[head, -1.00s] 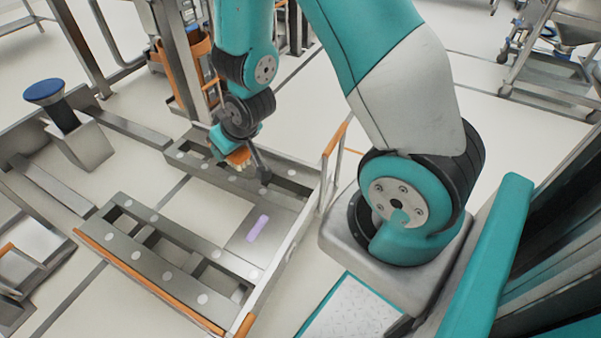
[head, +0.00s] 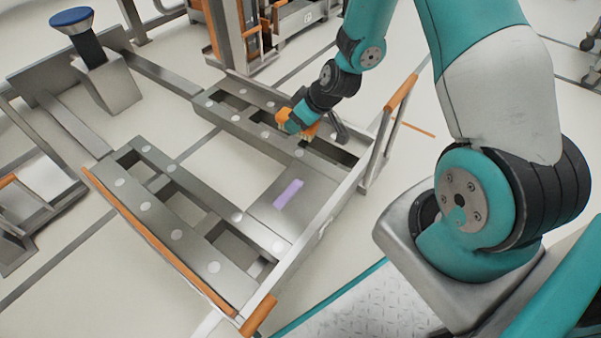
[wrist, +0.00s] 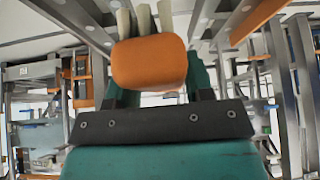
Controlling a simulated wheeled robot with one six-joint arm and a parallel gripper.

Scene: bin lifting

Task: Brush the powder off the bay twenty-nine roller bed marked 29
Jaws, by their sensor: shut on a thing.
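My gripper (head: 298,122) is shut on an orange brush (head: 289,129) over the far rail of a grey steel roller bed (head: 219,265). In the wrist view the brush's orange body (wrist: 150,62) sits between the jaws, with pale cream bristles (wrist: 143,20) beyond it. Whether the bristles touch the rail is not clear. The bed has two slotted rails with white round discs, joined at the right by a flat plate. A flat purple patch (head: 289,193) lies on that plate, apart from the brush; it may be the powder. I cannot read a 29 on the bed.
A blue-topped grey post (head: 92,60) stands at the left. An upright frame with an orange bar (head: 401,93) rises at the bed's right end, near my arm. A steel column (head: 226,38) and another bay stand behind. Bare floor shows between the rails.

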